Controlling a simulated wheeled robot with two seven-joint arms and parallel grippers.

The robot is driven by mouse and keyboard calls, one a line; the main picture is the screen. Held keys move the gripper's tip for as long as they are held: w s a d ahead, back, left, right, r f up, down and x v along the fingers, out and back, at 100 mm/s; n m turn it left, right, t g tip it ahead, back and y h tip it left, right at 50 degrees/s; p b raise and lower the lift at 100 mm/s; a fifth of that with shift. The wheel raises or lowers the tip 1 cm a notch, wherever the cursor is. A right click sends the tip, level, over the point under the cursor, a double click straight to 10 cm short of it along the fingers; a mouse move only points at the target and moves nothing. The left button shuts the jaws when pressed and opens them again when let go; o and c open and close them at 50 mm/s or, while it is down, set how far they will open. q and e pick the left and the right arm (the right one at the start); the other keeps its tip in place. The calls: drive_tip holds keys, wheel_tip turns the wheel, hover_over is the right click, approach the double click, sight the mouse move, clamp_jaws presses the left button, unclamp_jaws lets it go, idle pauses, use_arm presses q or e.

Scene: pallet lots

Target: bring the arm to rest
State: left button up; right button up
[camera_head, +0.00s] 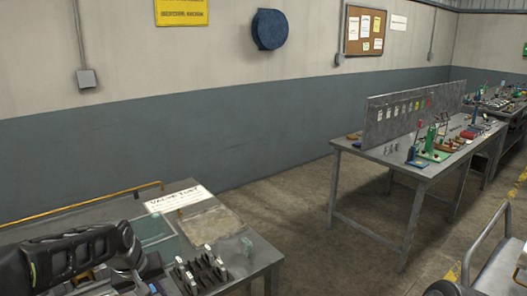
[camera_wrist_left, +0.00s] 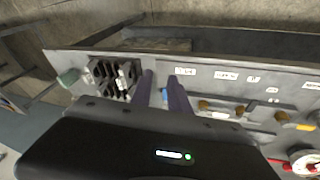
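My left arm (camera_head: 70,255), black and bulky, reaches in from the lower left of the head view, low over the near table. Its fingers are not clearly visible there. In the left wrist view the two purple-grey fingers of my left gripper (camera_wrist_left: 161,92) stand apart with a gap between them. Nothing is seen held between them. They point over the table top, just right of a black slotted rack (camera_wrist_left: 113,75). I cannot tell whether they touch anything. My right gripper is not in view.
The near table (camera_head: 262,252) carries the black rack (camera_head: 202,272) with pale-topped pieces, a labelled sheet (camera_head: 178,199) and a yellow rail (camera_head: 85,206). A second workbench (camera_head: 400,165) with a grey panel stands at right. A grey cart (camera_head: 497,270) stands lower right. Floor between is clear.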

use_arm(q)
drive_tip(key=s+d+f+m+h, duration=0.1)
drive_tip(key=s+d+f+m, duration=0.1)
drive_tip(key=d+f, duration=0.55)
drive_tip(key=s+d+f+m+h, duration=0.1)
drive_tip(key=d+f, duration=0.3)
drive_tip(key=f, duration=0.7)
drive_tip(key=s+d+f+g, duration=0.1)
drive_tip(key=s+d+f, duration=0.1)
drive_tip(key=s+f, duration=0.3)
drive_tip(key=s+d+f+g+h, duration=0.1)
drive_tip(key=s+d+f, duration=0.2)
drive_tip(key=s, duration=0.8)
drive_tip(key=s+d+f+g, duration=0.1)
drive_tip(key=s+d+f, duration=0.1)
drive_tip(key=s+f, duration=0.5)
drive_tip(key=shift+s+d, duration=0.4)
drive_tip(key=shift+s, duration=0.7)
drive_tip(key=shift+a, duration=0.1)
